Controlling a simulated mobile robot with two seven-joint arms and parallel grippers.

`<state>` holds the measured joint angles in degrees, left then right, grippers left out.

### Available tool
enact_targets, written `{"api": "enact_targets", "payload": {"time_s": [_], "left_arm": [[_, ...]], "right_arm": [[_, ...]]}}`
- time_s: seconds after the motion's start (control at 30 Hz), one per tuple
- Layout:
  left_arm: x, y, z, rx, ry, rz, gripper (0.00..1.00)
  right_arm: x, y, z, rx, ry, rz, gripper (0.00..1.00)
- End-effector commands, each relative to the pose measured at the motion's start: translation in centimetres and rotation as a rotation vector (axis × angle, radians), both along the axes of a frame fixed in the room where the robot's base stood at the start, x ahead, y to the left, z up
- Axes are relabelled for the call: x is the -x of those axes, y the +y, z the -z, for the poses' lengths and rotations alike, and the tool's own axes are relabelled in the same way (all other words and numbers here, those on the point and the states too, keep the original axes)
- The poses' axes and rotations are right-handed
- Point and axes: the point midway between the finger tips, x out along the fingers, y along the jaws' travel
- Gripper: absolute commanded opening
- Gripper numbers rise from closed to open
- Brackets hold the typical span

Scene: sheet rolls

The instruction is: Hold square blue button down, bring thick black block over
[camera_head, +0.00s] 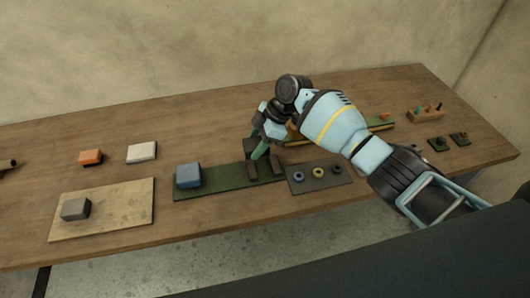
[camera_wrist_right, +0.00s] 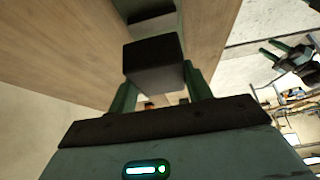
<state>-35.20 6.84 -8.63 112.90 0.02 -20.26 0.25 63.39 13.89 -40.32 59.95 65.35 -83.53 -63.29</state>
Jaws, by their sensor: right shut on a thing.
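A square blue block-shaped button (camera_head: 188,175) stands at the left end of a green board (camera_head: 222,180). My right gripper (camera_head: 259,152) reaches down to the right end of that board. It is shut on a dark block, which shows between its green fingers in the right wrist view (camera_wrist_right: 154,62). Another dark block (camera_wrist_right: 152,23) shows just beyond it. In the head view, dark blocks (camera_head: 251,172) sit low around the fingertips; which one is held is hard to tell there. My left gripper (camera_wrist_right: 277,48) seems to show small at the right wrist view's upper right, its opening unclear.
A grey block (camera_head: 75,208) sits on a pale board (camera_head: 108,222) at left. A dark plate with rings (camera_head: 319,188) adjoins the green board at right.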

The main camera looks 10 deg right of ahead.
Motion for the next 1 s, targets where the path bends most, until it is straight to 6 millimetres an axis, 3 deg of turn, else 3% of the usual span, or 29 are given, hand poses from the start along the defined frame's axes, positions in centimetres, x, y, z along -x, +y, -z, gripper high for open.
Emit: {"api": "enact_targets", "payload": {"time_s": [0.37,1.0], "left_arm": [[0.0,0.0,0.0,0.0,0.0,0.0,0.36],[0.0,0.0,0.0,0.0,0.0,0.0,0.36]], "right_arm": [[-0.1,0.2,0.2,0.0,0.001,-0.016,0.24],[-0.1,0.2,5.0,0.0,0.001,-0.014,0.24]]}}
